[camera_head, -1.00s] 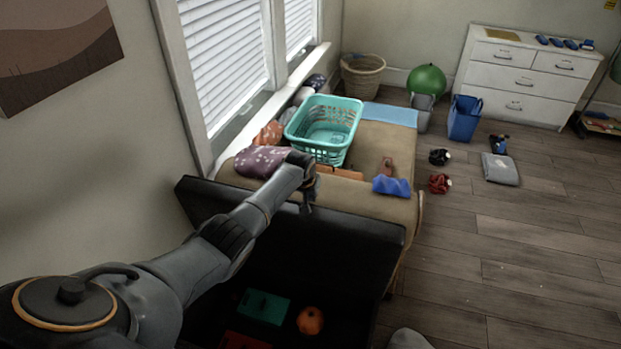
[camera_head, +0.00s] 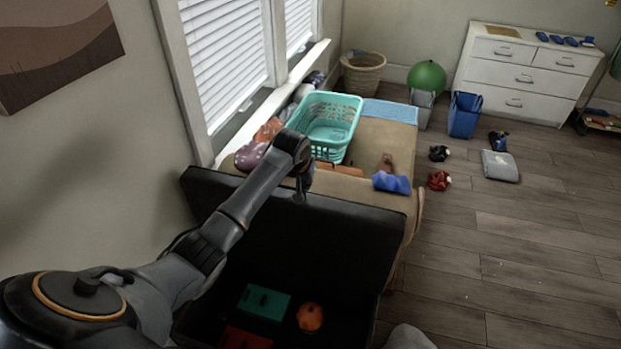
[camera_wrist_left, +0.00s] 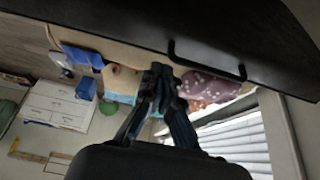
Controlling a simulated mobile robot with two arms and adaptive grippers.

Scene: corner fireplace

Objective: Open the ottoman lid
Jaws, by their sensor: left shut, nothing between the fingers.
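The black ottoman's lid (camera_head: 310,235) stands raised in the head view, with the open box below it. In the left wrist view the dark lid (camera_wrist_left: 230,30) spans the top, with a black bar handle (camera_wrist_left: 207,68) on its face. My left gripper (camera_head: 302,192) is at the lid's upper edge, shut and empty. In the left wrist view its fingertips (camera_wrist_left: 158,72) are beside the handle, not around it; whether they touch the lid I cannot tell. Inside the ottoman lie a green box (camera_head: 264,302), a red box (camera_head: 246,339) and an orange round thing (camera_head: 310,317). My right gripper is out of view.
A tan bench (camera_head: 385,140) behind the lid holds a teal basket (camera_head: 325,123), a blue cloth thing (camera_head: 391,183) and cushions. The window wall (camera_head: 150,160) is close on the left. Small items, a blue bin (camera_head: 464,116) and a white dresser (camera_head: 520,80) are at right. The right foreground floor is clear.

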